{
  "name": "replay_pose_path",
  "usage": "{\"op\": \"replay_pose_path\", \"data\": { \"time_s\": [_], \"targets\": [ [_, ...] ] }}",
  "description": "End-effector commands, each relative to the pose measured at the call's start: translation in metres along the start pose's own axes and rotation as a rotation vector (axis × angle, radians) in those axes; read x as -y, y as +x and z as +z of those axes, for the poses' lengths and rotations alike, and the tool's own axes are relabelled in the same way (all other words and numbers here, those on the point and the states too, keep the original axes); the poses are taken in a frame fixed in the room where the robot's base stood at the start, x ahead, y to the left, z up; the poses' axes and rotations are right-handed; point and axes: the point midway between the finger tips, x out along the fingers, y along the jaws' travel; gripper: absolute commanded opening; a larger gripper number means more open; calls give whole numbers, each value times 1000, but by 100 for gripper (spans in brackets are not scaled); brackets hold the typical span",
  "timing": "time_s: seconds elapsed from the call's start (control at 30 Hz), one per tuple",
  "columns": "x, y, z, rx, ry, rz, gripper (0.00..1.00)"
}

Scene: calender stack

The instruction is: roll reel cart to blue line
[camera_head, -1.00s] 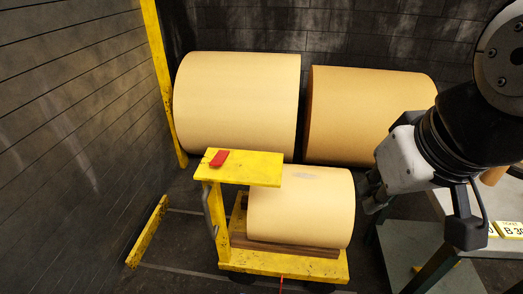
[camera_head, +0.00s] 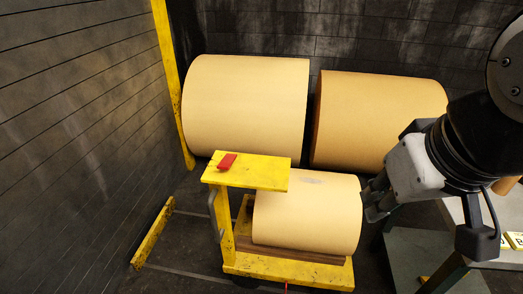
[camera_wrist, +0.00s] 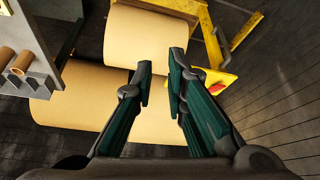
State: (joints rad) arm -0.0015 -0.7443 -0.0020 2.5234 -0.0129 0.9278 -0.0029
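The yellow reel cart (camera_head: 300,268) stands on the dark floor in the head view and carries a tan paper reel (camera_head: 310,215). A yellow shelf (camera_head: 255,174) on its post holds a small red item (camera_head: 228,161). My gripper (camera_head: 374,205) appears at the right of the cart's reel; contact cannot be told. In the wrist view my gripper (camera_wrist: 158,78) has its fingers apart with nothing between them. The cart's reel (camera_wrist: 145,35) and yellow shelf (camera_wrist: 212,76) lie beyond the fingertips. I see no blue line in either view.
Two large reels (camera_head: 245,105) (camera_head: 385,118) stand behind the cart by the back wall. A yellow post (camera_head: 170,80) and low yellow bar (camera_head: 153,234) are at left. A grey table (camera_head: 410,245) stands close on the right. Some floor lies clear left of the cart.

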Motion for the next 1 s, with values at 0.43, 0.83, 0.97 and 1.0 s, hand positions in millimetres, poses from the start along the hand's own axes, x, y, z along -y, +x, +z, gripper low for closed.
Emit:
{"op": "replay_pose_path", "data": {
  "time_s": [0.43, 0.83, 0.97, 1.0],
  "targets": [
    [19, 113, -43, 320, -506, 100, 38],
    [78, 245, -89, 582, -1142, 353, 38],
    [109, 288, -99, 638, -1354, 471, 38],
    [119, 302, -101, 654, -1418, 511, 38]
  ]
}}
